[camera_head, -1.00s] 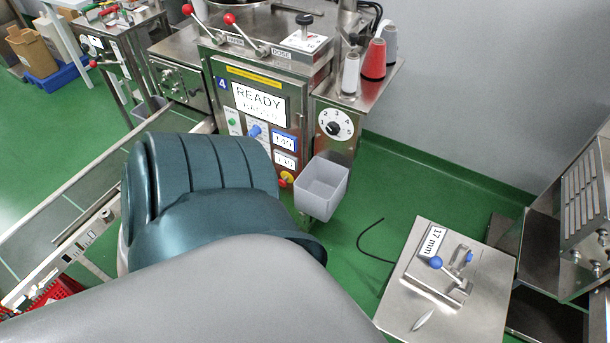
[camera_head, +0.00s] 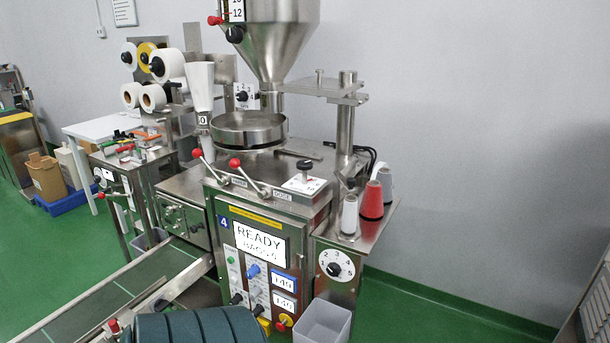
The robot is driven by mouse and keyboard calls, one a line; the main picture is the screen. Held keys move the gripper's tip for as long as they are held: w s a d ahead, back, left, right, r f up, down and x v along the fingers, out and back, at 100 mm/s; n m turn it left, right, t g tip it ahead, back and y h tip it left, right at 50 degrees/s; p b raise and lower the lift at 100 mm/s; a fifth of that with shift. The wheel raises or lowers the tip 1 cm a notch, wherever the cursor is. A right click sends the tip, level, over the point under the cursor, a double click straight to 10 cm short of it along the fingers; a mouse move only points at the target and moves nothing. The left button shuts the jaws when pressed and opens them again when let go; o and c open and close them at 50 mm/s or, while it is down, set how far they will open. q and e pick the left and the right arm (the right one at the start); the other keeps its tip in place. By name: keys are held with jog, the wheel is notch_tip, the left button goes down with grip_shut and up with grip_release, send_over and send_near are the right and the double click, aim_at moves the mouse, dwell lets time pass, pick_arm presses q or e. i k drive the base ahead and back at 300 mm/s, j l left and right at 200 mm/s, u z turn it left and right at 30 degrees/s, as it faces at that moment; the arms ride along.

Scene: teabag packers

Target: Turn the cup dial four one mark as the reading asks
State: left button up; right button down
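The packing machine with a blue "4" label (camera_head: 224,222) stands in the middle. Its screen (camera_head: 260,244) reads READY, with a BAGS line below. Two small readouts, an upper one (camera_head: 283,281) and a lower one (camera_head: 284,303), show three-digit numbers too blurred to read surely. A black knob on a white plate (camera_head: 304,184) sits on the machine top. A numbered dial (camera_head: 335,268) is on the right side panel. Another numbered dial (camera_head: 241,96) is behind the round pan. I cannot tell which is the cup dial. Neither gripper is in view.
A steel hopper (camera_head: 275,30) rises above the round pan (camera_head: 248,130). Two red-ball levers (camera_head: 235,164) stick out in front. Thread cones (camera_head: 372,201) stand on the right shelf. A grey bin (camera_head: 322,322) hangs below. A conveyor (camera_head: 120,295) runs at the left.

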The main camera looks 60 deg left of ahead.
aim_at(304, 165)
jog(key=u, duration=2.05)
